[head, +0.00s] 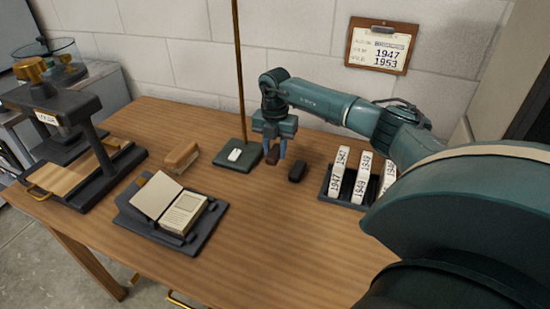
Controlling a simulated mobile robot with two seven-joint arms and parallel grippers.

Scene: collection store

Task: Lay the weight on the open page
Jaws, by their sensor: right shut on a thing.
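An open book (187,208) lies on a dark grey cradle (130,211) at the left front of the wooden table, with a cream left page and a printed right page. A similar black weight (297,171) lies on the table just right of the gripper. My left gripper is not in view.
A tan block (180,158) lies behind the book. A press (90,165) stands left; a rack (341,200) of dated boxes stands right. The table's front middle is clear.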

